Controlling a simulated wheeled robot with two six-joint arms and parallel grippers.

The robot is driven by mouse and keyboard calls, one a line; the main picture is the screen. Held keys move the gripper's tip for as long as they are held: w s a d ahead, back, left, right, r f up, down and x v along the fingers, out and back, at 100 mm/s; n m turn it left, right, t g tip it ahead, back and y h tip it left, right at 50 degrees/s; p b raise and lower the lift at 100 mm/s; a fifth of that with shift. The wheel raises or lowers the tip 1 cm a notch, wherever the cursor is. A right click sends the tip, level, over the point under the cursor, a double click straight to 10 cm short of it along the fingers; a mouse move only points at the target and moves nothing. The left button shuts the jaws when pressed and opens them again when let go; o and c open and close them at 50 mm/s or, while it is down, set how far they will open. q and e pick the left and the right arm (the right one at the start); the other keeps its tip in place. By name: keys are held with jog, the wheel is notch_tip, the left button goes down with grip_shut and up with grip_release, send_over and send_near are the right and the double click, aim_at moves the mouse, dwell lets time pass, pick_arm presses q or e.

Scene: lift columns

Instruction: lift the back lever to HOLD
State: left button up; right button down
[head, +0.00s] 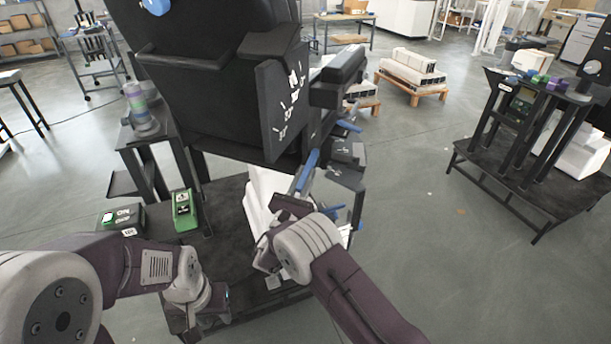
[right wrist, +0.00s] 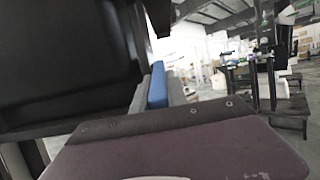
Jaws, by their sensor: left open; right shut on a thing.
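A black machine column (head: 215,75) stands in front of me, with a dark plate (head: 283,110) carrying white marks too small to read. A lever with a blue handle (head: 307,172) sticks out below the plate. My right gripper (head: 291,204) is shut on this blue-handled lever; its fingers are partly hidden by my wrist. In the right wrist view, the blue handle (right wrist: 157,86) shows just beyond the gripper. Another blue handle (head: 349,126) sits further back to the right. I cannot tell which is the back lever. My left gripper (head: 215,302) is low at the left, open, away from the levers.
A green device (head: 184,210) and a black-and-green box (head: 122,218) stand left of the column. More blue parts (head: 335,208) show beside my right gripper. A black stand with coloured knobs (head: 540,90) is at the right. The floor between is clear.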

aim_at(305, 173)
notch_tip(305, 173, up, 5)
jog(key=g+y+p, duration=0.1)
jog(key=g+p, duration=0.1)
jog(key=p, duration=0.4)
jog(key=g+y+p, duration=0.1)
jog(key=g+p, duration=0.2)
jog(key=p, duration=0.2)
jog(key=shift+s+a+f+g+y+p, duration=0.1)
jog(key=shift+s+f+g+y+p, duration=0.1)
jog(key=shift+g+y+p, duration=0.15)
jog(key=shift+w+r+g+y+p, duration=0.1)
jog(key=shift+g+y+p, duration=0.1)
jog(key=shift+g+p, duration=0.3)
jog(key=shift+w+r+g+y+p, duration=0.1)
jog(key=shift+g+y+p, duration=0.05)
jog(key=shift+p, duration=0.55)
jog(key=c, duration=1.3)
grip_release()
jog(key=b+v, duration=0.1)
jog(key=v, duration=0.8)
jog(key=shift+s, duration=0.1)
